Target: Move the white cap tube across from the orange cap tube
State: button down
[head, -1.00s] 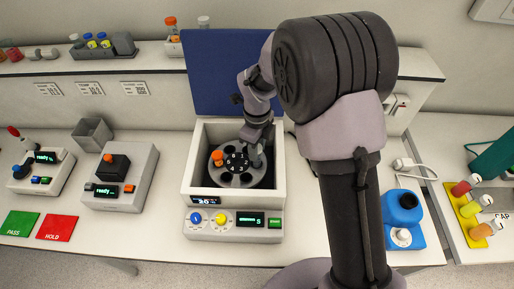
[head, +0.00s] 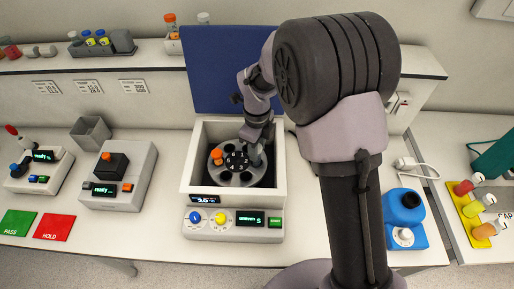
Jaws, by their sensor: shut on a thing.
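The orange cap tube (head: 217,154) sits in a hole at the left side of the grey rotor (head: 238,180), inside the open white centrifuge (head: 186,165). My gripper (head: 257,160) reaches down to the right side of the rotor, roughly opposite the orange cap. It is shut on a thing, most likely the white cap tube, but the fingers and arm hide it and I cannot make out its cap. I cannot tell how deep it sits in the hole. Several other rotor holes at the front look empty.
The blue centrifuge lid (head: 228,72) stands open behind. The centrifuge's panel display (head: 250,219) appears to read "uneven". A blue device (head: 403,216) stands to the right, a grey device with a black block (head: 118,178) to the left. A rack with orange and white caps (head: 172,40) is on the back shelf.

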jog(key=shift+f+b, duration=1.5)
jog(key=shift+f, duration=0.1)
jog(key=c, duration=0.9)
grip_release()
jog(key=shift+c, duration=0.2)
notch_tip(320, 180, up, 18)
jog(key=f+p, duration=0.1)
jog(key=p, duration=0.2)
jog(key=s+d+f+n+t+b, duration=0.2)
jog(key=s+d+n+b, duration=0.1)
jog(key=s+n+b, duration=0.2)
jog(key=s+d+f+n+t+y+b, duration=0.1)
jog(key=s+d+f+n+t+b, duration=0.1)
jog(key=s+n+b, duration=0.3)
jog(key=s+d+f+n+t+y+b, duration=0.1)
jog(key=s+d+f+n+b, duration=0.2)
jog(key=s+n, duration=0.6)
jog(key=s+d+b, duration=0.2)
jog(key=s+b, duration=0.1)
jog(key=s, duration=0.1)
jog(key=shift+f+t, duration=0.2)
jog(key=shift+t, duration=0.2)
